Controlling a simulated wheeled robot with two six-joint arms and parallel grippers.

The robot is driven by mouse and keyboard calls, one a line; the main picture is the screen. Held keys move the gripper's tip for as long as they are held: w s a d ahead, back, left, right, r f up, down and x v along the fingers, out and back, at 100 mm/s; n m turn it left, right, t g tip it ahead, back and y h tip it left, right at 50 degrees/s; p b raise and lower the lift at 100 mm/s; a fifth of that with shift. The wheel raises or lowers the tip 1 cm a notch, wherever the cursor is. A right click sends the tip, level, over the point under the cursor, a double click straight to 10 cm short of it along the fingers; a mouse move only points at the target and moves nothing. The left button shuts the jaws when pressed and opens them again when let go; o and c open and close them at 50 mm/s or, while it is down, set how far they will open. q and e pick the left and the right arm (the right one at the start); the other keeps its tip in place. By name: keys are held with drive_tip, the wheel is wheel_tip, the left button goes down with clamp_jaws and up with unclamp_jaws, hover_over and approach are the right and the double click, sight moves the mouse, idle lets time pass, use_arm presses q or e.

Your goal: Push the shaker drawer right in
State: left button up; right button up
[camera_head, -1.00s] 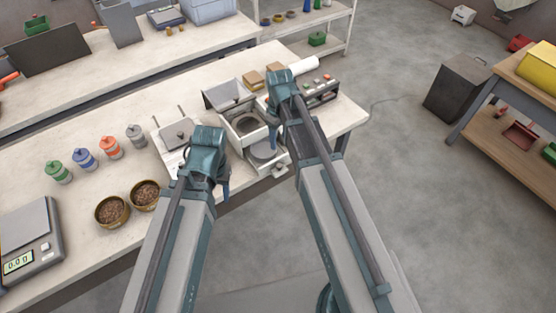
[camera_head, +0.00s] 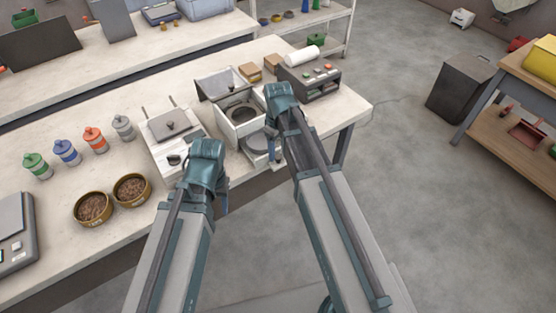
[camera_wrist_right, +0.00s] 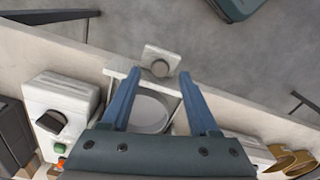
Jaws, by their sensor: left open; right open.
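The shaker (camera_head: 238,125) is a white box with a raised lid and a round sieve, on the bench. Its drawer (camera_head: 257,143) is out toward the bench's front edge with a round grey pan in it. My right gripper (camera_wrist_right: 159,76) is open above the drawer, one blue finger to each side, tips near the front plate. I cannot tell whether they touch it. My left gripper (camera_head: 222,195) is open and empty near the bench's front edge, left of the drawer.
A control box (camera_head: 312,82) with buttons stands right of the shaker. A flat-topped sealer-like unit (camera_head: 172,130) is on its left. Two bowls of pellets (camera_head: 112,198) and several coloured jars (camera_head: 67,152) stand further left. The floor in front is clear.

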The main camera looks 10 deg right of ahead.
wheel_tip(320, 180, down, 2)
drive_tip(key=shift+f+b, duration=0.1)
drive_tip(key=shift+b, duration=0.55)
clamp_jaws()
idle(1.0)
